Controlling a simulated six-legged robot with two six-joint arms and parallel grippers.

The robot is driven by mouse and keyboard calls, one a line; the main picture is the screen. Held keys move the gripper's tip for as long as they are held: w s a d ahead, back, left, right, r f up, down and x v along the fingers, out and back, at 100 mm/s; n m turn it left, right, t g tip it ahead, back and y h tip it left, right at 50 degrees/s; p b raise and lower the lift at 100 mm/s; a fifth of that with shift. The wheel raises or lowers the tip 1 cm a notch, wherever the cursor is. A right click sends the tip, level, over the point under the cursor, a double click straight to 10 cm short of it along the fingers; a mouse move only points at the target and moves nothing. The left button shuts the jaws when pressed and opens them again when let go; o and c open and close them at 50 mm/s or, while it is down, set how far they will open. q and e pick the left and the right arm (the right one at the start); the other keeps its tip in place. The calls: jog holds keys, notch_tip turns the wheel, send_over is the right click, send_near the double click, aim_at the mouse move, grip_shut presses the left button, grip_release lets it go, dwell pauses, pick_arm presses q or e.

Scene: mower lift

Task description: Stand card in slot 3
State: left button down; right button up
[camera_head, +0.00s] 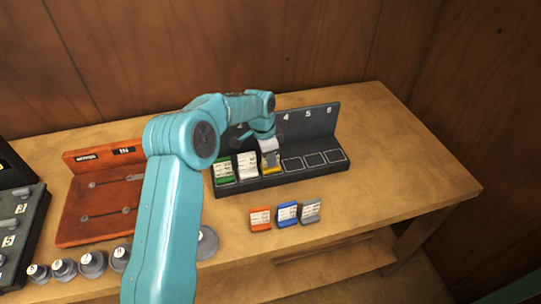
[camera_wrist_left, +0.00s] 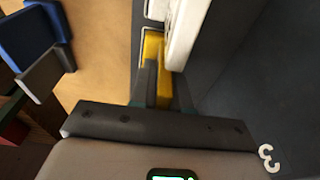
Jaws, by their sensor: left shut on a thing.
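A card with a yellow base (camera_head: 272,168) stands upright at the third place of the dark slotted rack (camera_head: 303,178). My left gripper (camera_head: 269,148) reaches down on it from above and is shut on it. In the left wrist view the yellow part (camera_wrist_left: 153,48) shows between the fingers of the left gripper (camera_wrist_left: 155,85), beside a white card (camera_wrist_left: 185,35). A numeral 3 is marked on the rack's back (camera_wrist_left: 268,158). Whether the card's foot is fully seated is hidden. My right gripper is not in view.
A green card (camera_head: 223,172) and a white card (camera_head: 247,165) fill the first two places; places 4, 5 and 6 are empty. Orange (camera_head: 260,218), blue (camera_head: 287,212) and grey (camera_head: 311,210) cards stand in front. A red board (camera_head: 90,215) and several round weights (camera_head: 93,263) are left.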

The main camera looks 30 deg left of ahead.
pick_arm(q)
jog(key=shift+w+d, duration=0.1)
jog(key=shift+w, duration=0.05)
jog(key=shift+f, duration=0.1)
jog(key=shift+f, duration=0.1)
jog(key=c, duration=1.3)
grip_release()
jog(key=shift+c, duration=0.2)
jog(key=shift+o, duration=1.2)
jog(key=r, duration=0.4)
jog(key=s+r, duration=0.1)
jog(key=r, duration=0.3)
jog(key=a+r+b, duration=0.1)
jog(key=r, duration=0.3)
jog(key=shift+s+a, duration=0.1)
jog(key=shift+s, duration=0.1)
jog(key=shift+r, duration=0.15)
